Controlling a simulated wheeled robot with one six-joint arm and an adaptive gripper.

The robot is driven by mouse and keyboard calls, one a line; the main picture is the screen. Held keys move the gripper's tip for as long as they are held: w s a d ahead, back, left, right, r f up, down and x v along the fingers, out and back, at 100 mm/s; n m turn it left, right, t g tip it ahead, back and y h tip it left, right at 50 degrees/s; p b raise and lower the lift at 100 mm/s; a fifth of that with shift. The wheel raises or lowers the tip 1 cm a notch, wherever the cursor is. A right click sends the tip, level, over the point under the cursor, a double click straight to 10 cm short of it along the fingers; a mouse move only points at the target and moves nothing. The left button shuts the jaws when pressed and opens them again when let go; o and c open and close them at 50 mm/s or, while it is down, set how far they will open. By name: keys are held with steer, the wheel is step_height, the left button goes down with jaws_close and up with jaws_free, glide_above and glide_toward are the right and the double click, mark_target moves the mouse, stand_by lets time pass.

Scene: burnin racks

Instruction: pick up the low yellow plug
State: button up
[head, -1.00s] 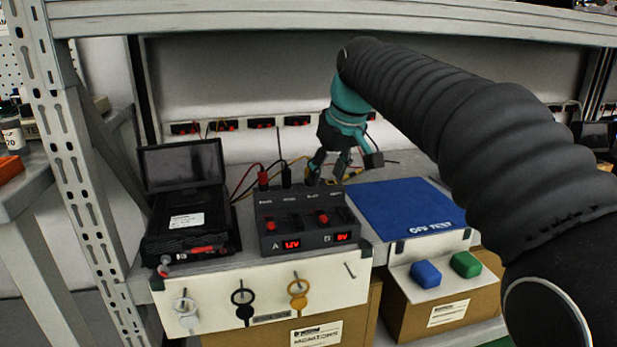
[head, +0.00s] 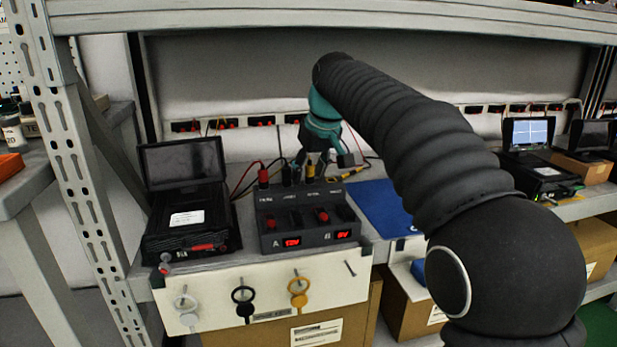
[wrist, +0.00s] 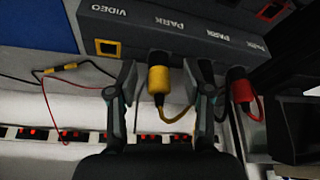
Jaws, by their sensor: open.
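A yellow plug (wrist: 160,80) stands in the rear row of the dark box, by a PARK label, with a yellow cable behind it. It also shows in the head view (head: 310,173), partly below my gripper (head: 325,162). In the wrist view my gripper (wrist: 163,92) is open, with one finger on each side of the yellow plug. A gap shows on the left; on the right the finger is close, and I cannot tell if it touches.
The dark box (head: 309,238) has a red plug (head: 263,177) and a black plug (head: 286,176) to the left. The VIDEO socket (wrist: 108,47) is empty. A yellow connector (wrist: 50,70) lies behind the box. A black case (head: 190,225) stands left, a blue mat (head: 385,208) right.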

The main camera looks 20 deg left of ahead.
jaws_close()
steer(key=shift+r, duration=0.15)
